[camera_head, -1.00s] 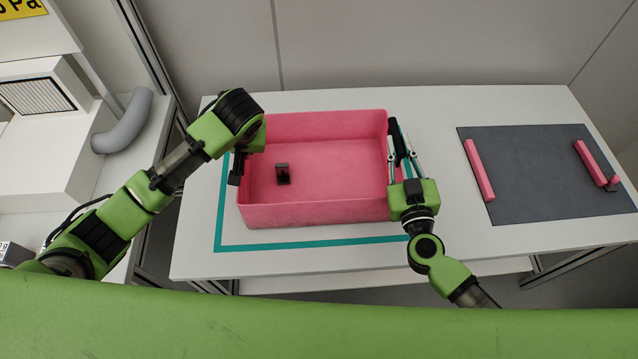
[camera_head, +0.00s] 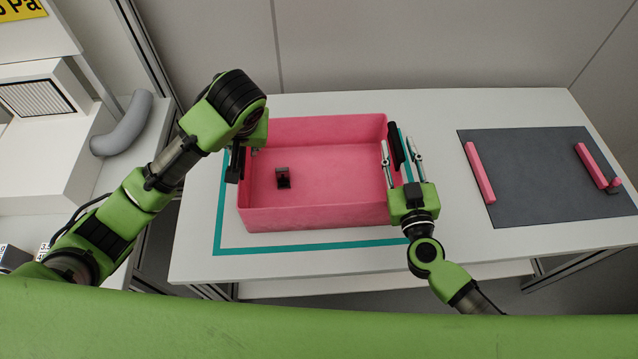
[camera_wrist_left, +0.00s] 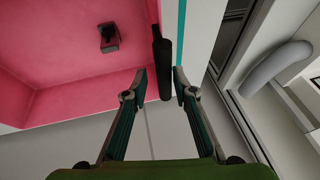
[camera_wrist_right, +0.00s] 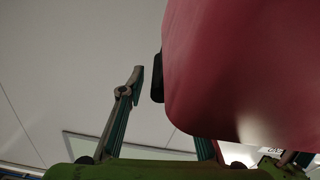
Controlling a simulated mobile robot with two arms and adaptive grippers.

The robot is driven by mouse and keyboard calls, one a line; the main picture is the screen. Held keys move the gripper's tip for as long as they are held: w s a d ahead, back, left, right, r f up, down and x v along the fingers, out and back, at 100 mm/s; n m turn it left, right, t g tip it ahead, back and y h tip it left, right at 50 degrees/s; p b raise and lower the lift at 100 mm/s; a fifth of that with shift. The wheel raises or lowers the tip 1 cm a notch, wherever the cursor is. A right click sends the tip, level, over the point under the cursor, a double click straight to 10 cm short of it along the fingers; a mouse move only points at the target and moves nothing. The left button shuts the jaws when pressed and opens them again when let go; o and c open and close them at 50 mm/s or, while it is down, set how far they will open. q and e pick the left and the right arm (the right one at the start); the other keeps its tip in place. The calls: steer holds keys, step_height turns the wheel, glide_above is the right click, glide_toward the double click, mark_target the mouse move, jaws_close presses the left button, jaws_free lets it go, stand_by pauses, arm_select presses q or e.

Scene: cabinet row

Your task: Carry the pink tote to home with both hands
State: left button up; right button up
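The pink tote (camera_head: 315,216) is upright on the white table, inside a teal outline (camera_head: 300,246). A small dark block (camera_head: 283,178) is in it. My right gripper (camera_head: 400,150) is open at the tote's right side, one finger on each side of the black right handle (camera_head: 396,143). In the right wrist view the tote wall (camera_wrist_right: 240,70) hides most of one finger. My left gripper (camera_head: 243,163) is above the black left handle (camera_head: 233,168). In the left wrist view its fingers (camera_wrist_left: 160,75) are spread, with the handle (camera_wrist_left: 162,62) between and beyond the tips.
A dark grey mat (camera_head: 530,180) with two pink bars (camera_head: 480,172) lies on the table's right part. A white side bench at left holds a grey curved pipe (camera_head: 125,125). A wall stands behind the table. Bare tabletop shows between tote and mat.

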arm_select(q)
steer(key=v, duration=0.4)
steer(key=shift+r, duration=0.25)
steer(key=shift+s, duration=0.1)
arm_select(e)
steer(key=s+d, duration=0.1)
steer(key=s, duration=1.1)
steer(key=shift+d, duration=0.3)
steer(key=shift+f, duration=0.1)
